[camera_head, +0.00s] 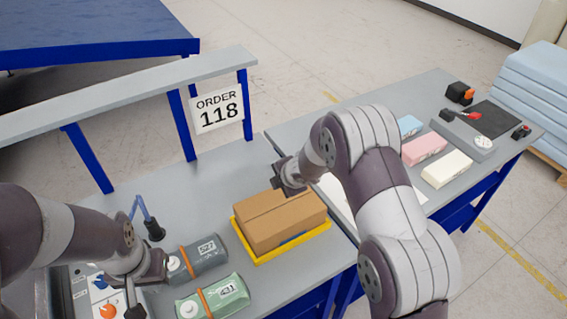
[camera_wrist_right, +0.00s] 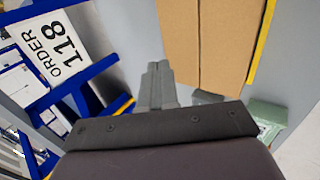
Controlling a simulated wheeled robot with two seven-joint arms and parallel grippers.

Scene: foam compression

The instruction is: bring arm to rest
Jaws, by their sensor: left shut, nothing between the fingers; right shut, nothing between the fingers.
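My left gripper (camera_head: 133,290) is at the lower left in the head view, shut and empty, low beside the grey rolled bundle and the panel with knobs. My right arm reaches in from the lower right. My right gripper (camera_head: 283,180) is at the far edge of the cardboard box (camera_head: 280,222), and its fingers are partly hidden. In the right wrist view the right gripper's fingers (camera_wrist_right: 158,75) are together with nothing between them, beside the box (camera_wrist_right: 205,40). I cannot tell whether they touch it.
The box sits in a yellow tray (camera_head: 265,261). A grey roll (camera_head: 205,258) and a green roll (camera_head: 222,298) lie left of it. An ORDER 118 sign (camera_head: 217,107) hangs behind. Blue, pink and cream blocks (camera_head: 447,169) lie on the right table.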

